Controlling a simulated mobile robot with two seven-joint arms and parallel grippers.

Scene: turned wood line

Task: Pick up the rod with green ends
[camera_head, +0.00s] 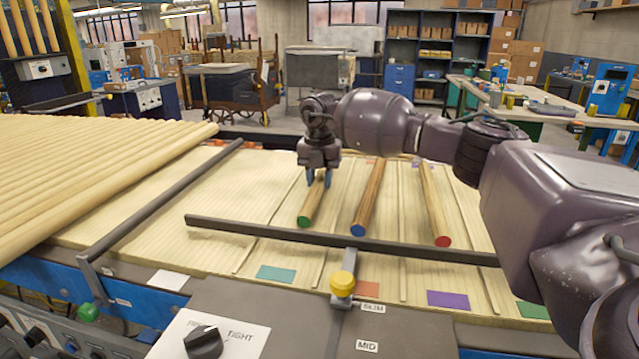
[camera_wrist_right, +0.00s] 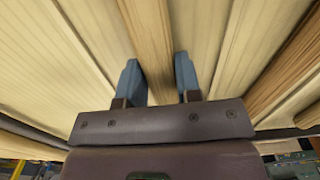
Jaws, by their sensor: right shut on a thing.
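The rod with green ends (camera_head: 312,205) is a wooden rod whose near end is green. It lies lengthwise on the slatted bed, left of the other two rods. My right gripper (camera_head: 319,179) reaches down over it from above, with its blue fingers on the two sides of the rod, shut on it. In the right wrist view the rod (camera_wrist_right: 151,45) runs between the two fingers (camera_wrist_right: 157,72). The rod's far end is hidden behind the gripper in the head view. I cannot tell any lift off the bed. My left gripper is not in view.
A blue-ended rod (camera_head: 368,200) and a red-ended rod (camera_head: 434,205) lie to the right. A dark bar (camera_head: 260,231) crosses above the bed in front of the rods. Stacked pale rods (camera_head: 80,170) fill the left. A yellow knob (camera_head: 343,283) stands in front.

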